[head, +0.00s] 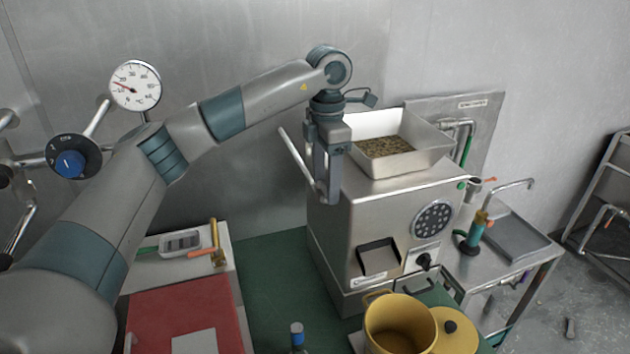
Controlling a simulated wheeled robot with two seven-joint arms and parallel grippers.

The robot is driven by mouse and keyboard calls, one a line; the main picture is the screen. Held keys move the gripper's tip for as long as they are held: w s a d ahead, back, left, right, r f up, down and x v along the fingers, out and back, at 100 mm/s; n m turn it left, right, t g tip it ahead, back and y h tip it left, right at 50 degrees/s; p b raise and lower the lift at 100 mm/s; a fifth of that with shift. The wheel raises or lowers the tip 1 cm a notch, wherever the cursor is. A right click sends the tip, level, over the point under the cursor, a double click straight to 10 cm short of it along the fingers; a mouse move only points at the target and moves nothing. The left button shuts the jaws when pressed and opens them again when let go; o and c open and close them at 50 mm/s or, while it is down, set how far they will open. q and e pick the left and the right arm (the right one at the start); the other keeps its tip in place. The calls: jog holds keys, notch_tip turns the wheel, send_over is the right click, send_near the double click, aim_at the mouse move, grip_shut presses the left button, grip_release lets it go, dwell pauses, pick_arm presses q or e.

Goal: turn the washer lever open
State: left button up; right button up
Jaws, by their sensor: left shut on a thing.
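My left gripper (329,196) points down at the left side of the steel grinder (388,215), beside its hopper. It is shut on a pale metal bar (296,157), which slants up and left from the fingers. The fingers hide the bar's lower end, so I cannot tell whether it joins the grinder. No lever is clearly marked as the washer lever. A small orange-tipped handle (488,180) shows near the tap at the right, apart from my gripper. My right gripper is not in view.
The hopper (401,152) holds beans. A yellow pot (398,324) stands in front of the grinder. A steel sink table (512,250) is at the right. A red board (180,312) and a brass-coloured valve (217,243) are at the left. The green surface (275,280) between is mostly clear.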

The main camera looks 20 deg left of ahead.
pick_arm(q)
jog(key=o, duration=1.5)
jog(key=shift+o, duration=0.2)
jog(key=shift+r, duration=0.15)
jog(key=shift+w+r+b, duration=0.1)
jog(key=shift+r+b, duration=0.2)
jog(key=shift+r, duration=0.2)
notch_tip(320, 180, up, 16)
jog(key=b, duration=0.2)
jog(key=shift+r, duration=0.1)
jog(key=shift+d, duration=0.15)
